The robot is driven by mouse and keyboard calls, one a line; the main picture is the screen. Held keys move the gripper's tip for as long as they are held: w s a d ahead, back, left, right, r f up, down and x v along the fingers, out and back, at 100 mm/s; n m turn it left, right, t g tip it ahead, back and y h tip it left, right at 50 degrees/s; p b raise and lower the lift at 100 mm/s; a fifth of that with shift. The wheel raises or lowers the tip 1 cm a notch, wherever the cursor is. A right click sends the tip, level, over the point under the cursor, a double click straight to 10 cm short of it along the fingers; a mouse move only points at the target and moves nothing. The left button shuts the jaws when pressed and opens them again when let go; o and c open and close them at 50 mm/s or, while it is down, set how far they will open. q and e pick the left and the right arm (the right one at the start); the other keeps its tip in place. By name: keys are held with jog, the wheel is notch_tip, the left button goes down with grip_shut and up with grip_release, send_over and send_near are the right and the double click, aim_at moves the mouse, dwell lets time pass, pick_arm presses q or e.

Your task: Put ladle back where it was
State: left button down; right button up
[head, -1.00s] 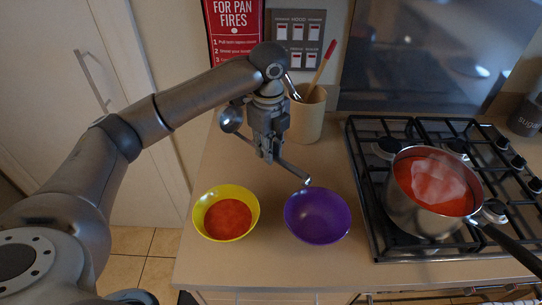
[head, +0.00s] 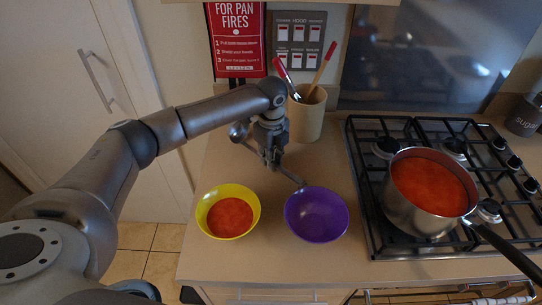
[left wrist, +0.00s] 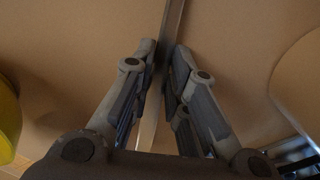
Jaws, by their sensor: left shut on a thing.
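My left gripper (head: 271,163) is shut on the handle of the metal ladle (head: 239,131), above the counter behind the two bowls. The ladle's bowl end is at the upper left of the gripper. Its handle end reaches down right, near the purple bowl's far rim in the picture. In the left wrist view the fingers (left wrist: 161,62) close on the thin handle (left wrist: 175,22). A beige utensil holder (head: 305,118) with a red-handled tool and another utensil stands behind, to the right. My right gripper is not in view.
A yellow bowl (head: 250,195) with red soup and an empty purple bowl (head: 318,217) stand on the counter (head: 265,255). A pot (head: 405,212) of red soup sits on the gas hob (head: 375,245), its handle pointing to the front right. A sugar jar (head: 524,118) is far right.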

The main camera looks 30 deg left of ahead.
pick_arm(q)
jog(key=c, duration=1.4)
grip_release()
jog(key=shift+r, duration=0.35)
jog(key=shift+d+r+b, duration=0.1)
jog(key=shift+r+b, duration=1.05)
jog(key=shift+r, duration=4.6)
